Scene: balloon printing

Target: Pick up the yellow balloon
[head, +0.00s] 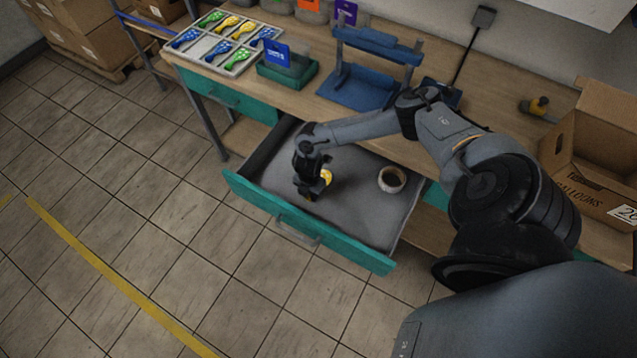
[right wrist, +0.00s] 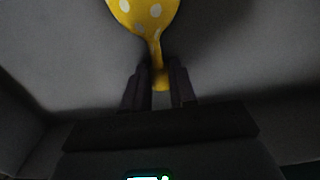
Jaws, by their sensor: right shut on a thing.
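The yellow balloon (right wrist: 143,12) has white spots and lies in the open drawer. Its narrow neck (right wrist: 156,50) is between the fingers of my right gripper (right wrist: 160,88) in the right wrist view. In the head view, my right gripper (head: 311,190) points down inside the drawer (head: 360,215), and a bit of the yellow balloon (head: 326,176) shows beside it. The gripper is shut on the balloon's neck. Most of the balloon is hidden behind the gripper in the head view. My left gripper is not in view.
A roll of tape (head: 391,180) lies in the drawer, right of my gripper. On the table stand a tray of balloons (head: 205,50), a green holder (head: 287,75), a blue press-like stand (head: 358,86) and an open cardboard box (head: 590,160). The drawer's walls surround my gripper.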

